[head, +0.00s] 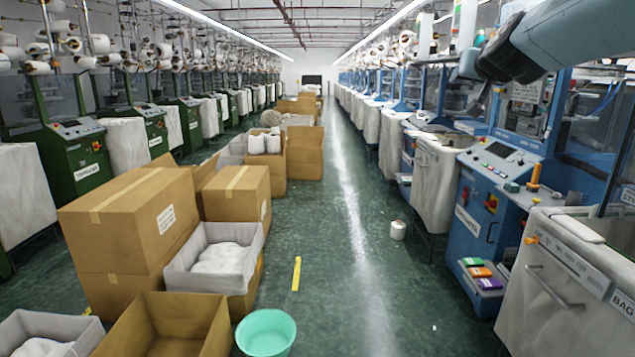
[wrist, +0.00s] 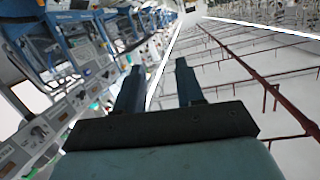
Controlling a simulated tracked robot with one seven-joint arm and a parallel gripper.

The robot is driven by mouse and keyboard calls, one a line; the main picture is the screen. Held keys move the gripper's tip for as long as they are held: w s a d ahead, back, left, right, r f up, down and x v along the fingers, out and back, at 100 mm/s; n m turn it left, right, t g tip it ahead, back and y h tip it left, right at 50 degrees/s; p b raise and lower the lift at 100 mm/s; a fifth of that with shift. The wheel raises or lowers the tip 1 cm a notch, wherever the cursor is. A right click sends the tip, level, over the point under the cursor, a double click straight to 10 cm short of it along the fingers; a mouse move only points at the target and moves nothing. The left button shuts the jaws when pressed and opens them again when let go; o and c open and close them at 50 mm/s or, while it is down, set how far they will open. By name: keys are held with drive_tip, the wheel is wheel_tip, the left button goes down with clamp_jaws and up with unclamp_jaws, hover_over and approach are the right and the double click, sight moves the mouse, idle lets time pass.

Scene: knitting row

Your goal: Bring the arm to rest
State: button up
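My arm reaches in from the upper right of the head view, in front of the blue machines, with its dark wrist end near the top. My gripper (wrist: 158,83) shows in the wrist view with its two dark fingers apart and nothing between them. The wrist camera sees the ceiling and the machine row tilted, so the gripper points up and along the aisle. The fingertips are hard to make out in the head view. No object is in or touching the gripper.
A blue machine (head: 490,190) and a white bag bin (head: 560,285) stand close on the right. Cardboard boxes (head: 130,220) and a mint tub (head: 266,333) line the left. A white yarn cone (head: 398,230) stands on the floor. The middle aisle (head: 345,200) is mostly clear.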

drive_tip(key=s+a+f+n+g, duration=0.1)
drive_tip(key=s+a+f+g, duration=0.2)
drive_tip(key=s+f, duration=0.5)
drive_tip(key=s+a+f+n+g+y, duration=0.1)
drive_tip(key=s+a+f+g, duration=0.2)
drive_tip(key=s+f, duration=0.5)
drive_tip(key=s+a+f+n+g+y, duration=0.1)
drive_tip(key=s+a+f+g, duration=0.2)
drive_tip(key=s+f, duration=0.5)
drive_tip(key=s+g, duration=0.1)
drive_tip(key=s, duration=0.3)
drive_tip(key=shift+d, duration=0.1)
